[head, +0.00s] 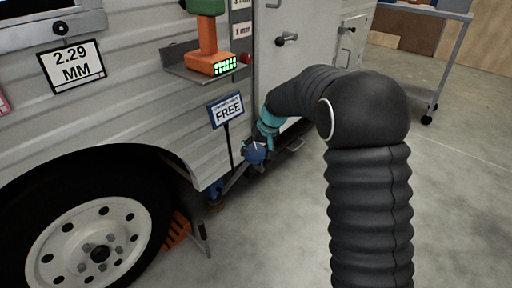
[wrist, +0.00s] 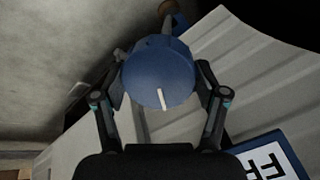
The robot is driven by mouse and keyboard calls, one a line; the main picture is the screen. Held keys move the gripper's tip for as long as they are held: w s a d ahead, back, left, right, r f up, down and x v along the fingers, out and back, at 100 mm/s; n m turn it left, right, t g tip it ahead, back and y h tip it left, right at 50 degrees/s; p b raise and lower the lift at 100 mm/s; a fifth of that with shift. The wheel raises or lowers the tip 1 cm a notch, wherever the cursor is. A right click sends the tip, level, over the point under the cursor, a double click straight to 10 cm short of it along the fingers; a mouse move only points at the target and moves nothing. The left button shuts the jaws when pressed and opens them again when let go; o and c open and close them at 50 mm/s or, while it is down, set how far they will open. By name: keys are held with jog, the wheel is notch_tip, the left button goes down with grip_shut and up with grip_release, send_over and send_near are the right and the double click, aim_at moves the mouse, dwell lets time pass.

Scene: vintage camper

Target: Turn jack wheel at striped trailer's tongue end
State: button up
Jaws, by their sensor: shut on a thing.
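The blue round jack wheel (wrist: 160,75), with a white line marked on its face, sits between my two fingers in the wrist view. My gripper (wrist: 162,88) is shut on it, with one finger against each side. In the head view the wheel (head: 255,153) shows low beside the trailer, below the end of my arm. My gripper (head: 258,145) is small there and partly hidden by my wrist. The trailer's pale ribbed wall (head: 130,95) fills the left of the head view. The wheel's stem runs away behind it and is mostly hidden.
A sign reading FREE (head: 227,110) stands close to my wrist on a thin post. An orange and green tool (head: 210,62) rests on a shelf above. A trailer tyre (head: 95,225) and orange chock (head: 177,230) are at lower left. Open concrete floor lies at right, near a wheeled cart (head: 440,75).

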jog(key=shift+m+p, duration=0.6)
jog(key=shift+m, duration=0.6)
jog(key=shift+f, duration=0.1)
jog(key=o, duration=1.2)
jog(key=shift+a, duration=0.1)
jog(key=shift+c, duration=0.2)
jog(key=shift+d+r, duration=0.25)
jog(key=shift+r, duration=0.25)
jog(key=v, duration=1.1)
jog(key=shift+d, duration=0.1)
